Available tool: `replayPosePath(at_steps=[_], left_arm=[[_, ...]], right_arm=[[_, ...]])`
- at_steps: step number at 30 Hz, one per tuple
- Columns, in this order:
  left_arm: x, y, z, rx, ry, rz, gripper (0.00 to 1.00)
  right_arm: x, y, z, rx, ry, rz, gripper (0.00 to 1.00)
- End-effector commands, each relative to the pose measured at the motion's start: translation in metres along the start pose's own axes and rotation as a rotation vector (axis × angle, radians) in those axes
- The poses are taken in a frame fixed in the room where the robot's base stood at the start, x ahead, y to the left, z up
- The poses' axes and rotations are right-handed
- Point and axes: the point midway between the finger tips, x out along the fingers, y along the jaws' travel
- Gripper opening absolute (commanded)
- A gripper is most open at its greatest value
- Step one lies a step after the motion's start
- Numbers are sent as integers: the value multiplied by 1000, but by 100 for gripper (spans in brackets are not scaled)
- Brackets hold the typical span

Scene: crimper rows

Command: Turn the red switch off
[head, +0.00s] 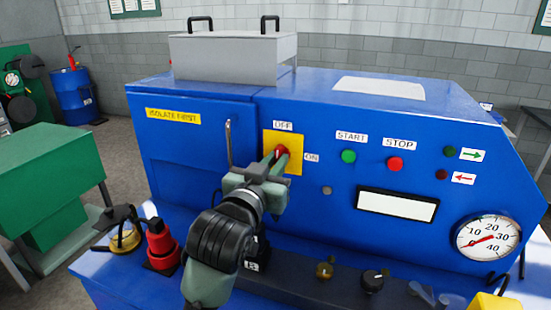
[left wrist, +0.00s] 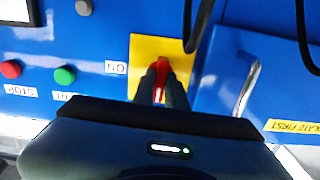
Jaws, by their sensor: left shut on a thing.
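The red switch (head: 282,150) sits on a yellow plate (head: 296,138) on the blue machine's front panel. An OFF label (head: 283,126) is above it and an ON label (head: 311,158) is to its right. My left gripper (head: 274,160) is at the switch with its fingers shut on the red handle. In the left wrist view, the red handle (left wrist: 158,94) shows between the two dark fingertips (left wrist: 161,80), slightly tilted. The fingers hide part of the handle, so its exact setting is hard to tell. My right gripper is not in view.
A green START button (head: 348,156) and a red STOP button (head: 395,164) are right of the switch. A metal door handle (head: 229,142) stands close to its left.

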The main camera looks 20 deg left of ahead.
Motion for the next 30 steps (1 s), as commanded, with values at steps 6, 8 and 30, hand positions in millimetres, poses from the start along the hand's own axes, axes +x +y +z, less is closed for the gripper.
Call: replayPosePath(at_steps=[6,8,30], left_arm=[[0,-1,-3,-44,8,-1,0],[0,0,-3,-49,9,-1,0],[0,0,-2,-51,5,0,35]], right_arm=[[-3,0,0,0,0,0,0],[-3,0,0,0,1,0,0],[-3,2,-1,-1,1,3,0]])
